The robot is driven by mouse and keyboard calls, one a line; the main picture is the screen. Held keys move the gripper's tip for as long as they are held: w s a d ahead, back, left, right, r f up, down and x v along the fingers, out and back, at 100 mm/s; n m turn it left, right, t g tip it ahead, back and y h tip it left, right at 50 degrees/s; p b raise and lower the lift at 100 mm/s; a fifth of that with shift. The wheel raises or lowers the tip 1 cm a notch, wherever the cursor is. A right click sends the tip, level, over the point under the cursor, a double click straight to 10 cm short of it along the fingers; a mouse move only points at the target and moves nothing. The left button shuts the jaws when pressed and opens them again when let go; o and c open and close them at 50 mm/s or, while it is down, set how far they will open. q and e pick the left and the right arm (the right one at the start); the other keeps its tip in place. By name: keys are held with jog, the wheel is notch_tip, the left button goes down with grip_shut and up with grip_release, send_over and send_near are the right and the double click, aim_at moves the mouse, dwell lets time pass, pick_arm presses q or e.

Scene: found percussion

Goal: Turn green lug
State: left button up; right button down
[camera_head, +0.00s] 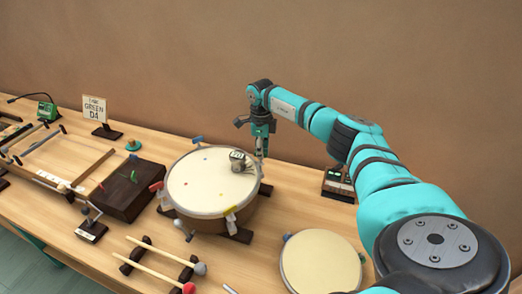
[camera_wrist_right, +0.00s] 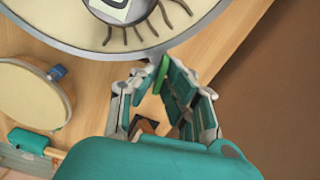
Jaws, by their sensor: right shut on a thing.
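The large round drum (camera_head: 200,192) has a cream head and stands on dark feet on the table. Coloured lugs sit around its rim. My right gripper (camera_head: 262,150) reaches down at the drum's far right edge in the head view. In the right wrist view, its fingers (camera_wrist_right: 155,82) are closed around the green lug (camera_wrist_right: 163,70), which stands beside the drum's rim (camera_wrist_right: 150,52). The green lug is hidden by the gripper in the head view. A grey device (camera_head: 238,160) with curved dark legs rests on the drum head. My left gripper is not in view.
A sign reading "GREEN D4" (camera_head: 95,107) stands at the back left. A smaller drum (camera_head: 322,264) is at the front right. Mallets (camera_head: 160,262) lie on a rack in front, and a dark block (camera_head: 128,190) is left of the large drum.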

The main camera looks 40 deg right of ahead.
jog(key=m, duration=0.3)
jog(key=shift+r+m+p, duration=0.1)
jog(key=shift+m+p, duration=0.3)
jog(key=m+p, duration=0.1)
jog(key=m, duration=0.2)
jog(key=shift+m, duration=0.3)
jog(key=m+p, duration=0.1)
jog(key=m, duration=0.2)
jog(key=shift+m, duration=0.4)
jog(key=m+p, duration=0.1)
jog(key=m, duration=0.2)
jog(key=shift+m, duration=0.3)
jog(key=m+p, duration=0.1)
jog(key=m, duration=0.2)
jog(key=shift+w+r+m+p, duration=0.1)
jog(key=shift+m+p, duration=0.2)
jog(key=shift+p, duration=0.1)
jog(key=m+p, duration=0.1)
jog(key=m, duration=0.2)
jog(key=shift+m+p, duration=0.3)
jog(key=shift+p, duration=0.05)
jog(key=m+p, duration=0.2)
jog(key=m, duration=0.4)
jog(key=shift+p, duration=0.4)
jog(key=shift+w, duration=0.1)
jog(key=c, duration=1.5)
grip_release()
jog(key=shift+a, duration=0.1)
